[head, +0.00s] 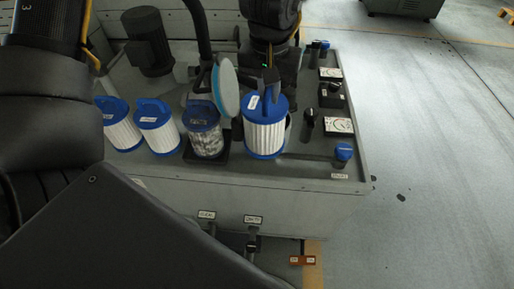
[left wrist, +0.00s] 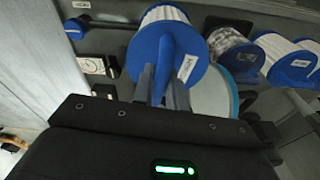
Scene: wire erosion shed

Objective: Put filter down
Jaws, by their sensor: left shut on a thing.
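My left gripper (head: 269,82) is shut on the blue handle of a white pleated filter with blue end caps (head: 265,136). The filter is upright at the right end of a row of filters. In the left wrist view the fingers (left wrist: 162,88) pinch the handle of this filter (left wrist: 166,17). I cannot tell whether its base touches the surface of the grey bench (head: 318,166). Left of it, a grey, dirty-looking filter (head: 206,142) stands on a dark base. My right gripper is not in view.
Two white filters (head: 122,132) (head: 160,136) stand further left. A round light-blue disc (head: 227,88) is close behind the held filter. Valves with blue knobs (head: 343,151) and gauges (head: 338,125) line the right edge. A dark motor (head: 148,42) is at the back left.

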